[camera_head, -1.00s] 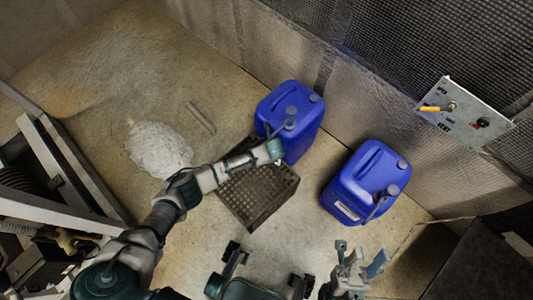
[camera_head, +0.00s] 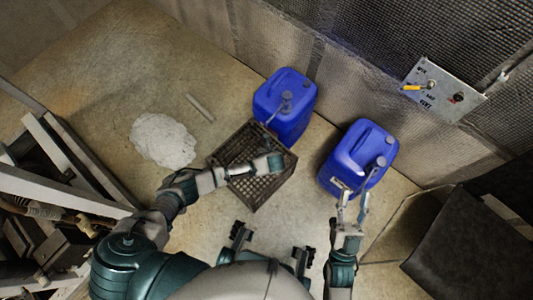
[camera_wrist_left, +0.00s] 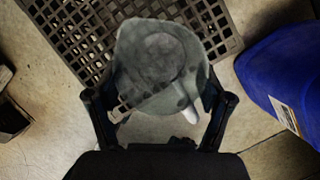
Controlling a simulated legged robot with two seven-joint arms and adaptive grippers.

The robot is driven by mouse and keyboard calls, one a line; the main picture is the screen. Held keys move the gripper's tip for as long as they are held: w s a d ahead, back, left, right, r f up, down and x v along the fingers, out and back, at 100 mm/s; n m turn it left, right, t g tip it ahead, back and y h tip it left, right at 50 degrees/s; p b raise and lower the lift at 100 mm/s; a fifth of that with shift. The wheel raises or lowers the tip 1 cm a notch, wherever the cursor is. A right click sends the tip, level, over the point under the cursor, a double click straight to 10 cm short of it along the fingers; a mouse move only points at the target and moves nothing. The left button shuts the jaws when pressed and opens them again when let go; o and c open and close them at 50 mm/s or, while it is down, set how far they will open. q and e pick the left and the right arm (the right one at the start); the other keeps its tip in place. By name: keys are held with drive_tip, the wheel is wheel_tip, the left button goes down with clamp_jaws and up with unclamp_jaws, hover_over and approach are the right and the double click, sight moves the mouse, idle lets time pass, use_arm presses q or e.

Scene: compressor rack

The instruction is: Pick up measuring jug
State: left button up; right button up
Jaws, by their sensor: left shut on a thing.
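The measuring jug (camera_wrist_left: 158,62) is a grey, cloudy see-through vessel in the left wrist view. My left gripper (camera_wrist_left: 162,108) is shut on it, with one finger on each side. In the head view my left arm reaches over the dark crate, and I cannot clearly make out the jug at its end. A grid of the crate shows behind the jug in the wrist view. My right gripper (camera_head: 352,200) points up the picture below the right blue canister, its fingers apart and empty.
A dark slotted crate (camera_head: 248,194) stands on the floor. Two blue canisters (camera_head: 296,122) (camera_head: 345,165) stand beside it near the mesh wall. A pale spill (camera_head: 162,141) and a short bar (camera_head: 200,107) lie left. A switch panel (camera_head: 440,88) is on the wall.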

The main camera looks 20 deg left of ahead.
use_arm(q)
drive_tip(key=shift+s+d+r+p, duration=0.1)
drive_tip(key=shift+s+d+p, duration=0.15)
drive_tip(key=shift+s, duration=0.4)
drive_tip(key=shift+s+d+r+p, duration=0.1)
drive_tip(key=shift+s+d+p, duration=0.1)
drive_tip(key=shift+s, duration=0.4)
use_arm(e)
drive_tip(key=shift+w+a+f+g+h, duration=0.15)
drive_tip(key=shift+w+f+g+h, duration=0.15)
drive_tip(key=shift+w+f+g, duration=0.6)
drive_tip(key=shift+f, duration=0.2)
idle(0.8)
